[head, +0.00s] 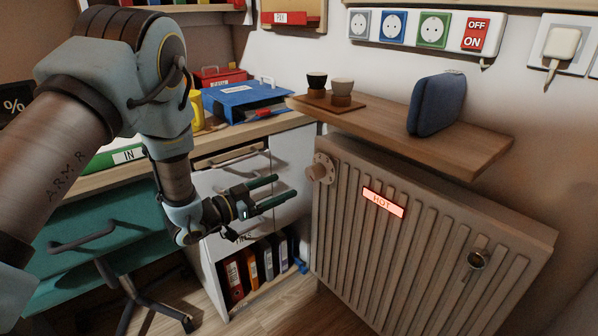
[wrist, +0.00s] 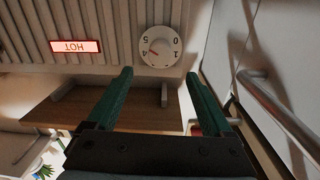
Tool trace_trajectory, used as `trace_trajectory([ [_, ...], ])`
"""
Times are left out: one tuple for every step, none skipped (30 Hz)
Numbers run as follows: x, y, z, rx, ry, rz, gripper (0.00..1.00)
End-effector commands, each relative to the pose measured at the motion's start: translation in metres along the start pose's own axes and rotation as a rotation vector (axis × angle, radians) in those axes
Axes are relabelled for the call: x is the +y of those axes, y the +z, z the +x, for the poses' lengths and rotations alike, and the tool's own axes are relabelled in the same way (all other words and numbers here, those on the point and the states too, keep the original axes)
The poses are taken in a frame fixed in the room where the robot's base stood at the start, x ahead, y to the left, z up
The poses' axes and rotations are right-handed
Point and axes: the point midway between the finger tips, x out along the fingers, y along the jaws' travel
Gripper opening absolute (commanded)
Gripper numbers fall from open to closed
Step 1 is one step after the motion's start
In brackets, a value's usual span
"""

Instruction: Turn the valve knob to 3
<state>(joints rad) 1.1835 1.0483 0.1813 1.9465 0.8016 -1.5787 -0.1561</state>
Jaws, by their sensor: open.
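The valve knob (head: 322,170) sits at the upper left corner of the radiator (head: 430,248). In the wrist view, which is upside down, the knob (wrist: 160,46) shows a round white dial with digits and a small red mark near the 4. My gripper (head: 285,187), with green fingers, is open and empty. It is apart from the knob, to its left in the head view. In the wrist view its fingertips (wrist: 158,74) lie either side of the knob's line of sight, with the dial showing beyond them.
A lit HOT sign (head: 383,202) is on the radiator front. A wooden shelf (head: 470,147) overhangs the radiator and holds cups and a blue case (head: 437,104). A white drawer cabinet (head: 235,185) with handles stands close beside and behind my gripper. A teal chair (head: 115,220) is at left.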

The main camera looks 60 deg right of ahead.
Motion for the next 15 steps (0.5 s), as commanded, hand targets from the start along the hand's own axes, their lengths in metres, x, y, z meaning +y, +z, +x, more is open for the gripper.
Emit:
trace_trajectory([
  [0.001,0.0,0.005,0.001,0.003,0.0,0.85],
  [0.002,0.0,0.009,0.001,0.004,0.0,0.85],
  [0.002,0.0,0.015,0.001,0.003,0.001,0.85],
  [0.002,0.0,0.019,0.001,0.004,0.001,0.85],
  [0.002,0.0,0.024,0.001,0.004,0.001,0.85],
  [0.002,0.0,0.032,0.002,0.004,0.002,0.85],
  [0.002,0.001,0.038,0.0,0.004,0.001,0.85],
  [0.002,0.001,0.044,0.001,0.004,0.002,0.85],
  [0.002,0.001,0.051,0.001,0.004,0.002,0.85],
  [0.002,0.001,0.057,0.0,0.003,0.001,0.85],
  [0.002,0.001,0.063,0.001,0.003,0.001,0.85],
  [0.001,0.001,0.07,0.001,0.003,0.002,0.85],
  [0.002,0.001,0.075,0.001,0.003,0.002,0.85],
  [0.002,0.001,0.079,0.001,0.003,0.001,0.85],
  [0.001,0.0,0.085,0.001,0.002,0.001,0.85],
])
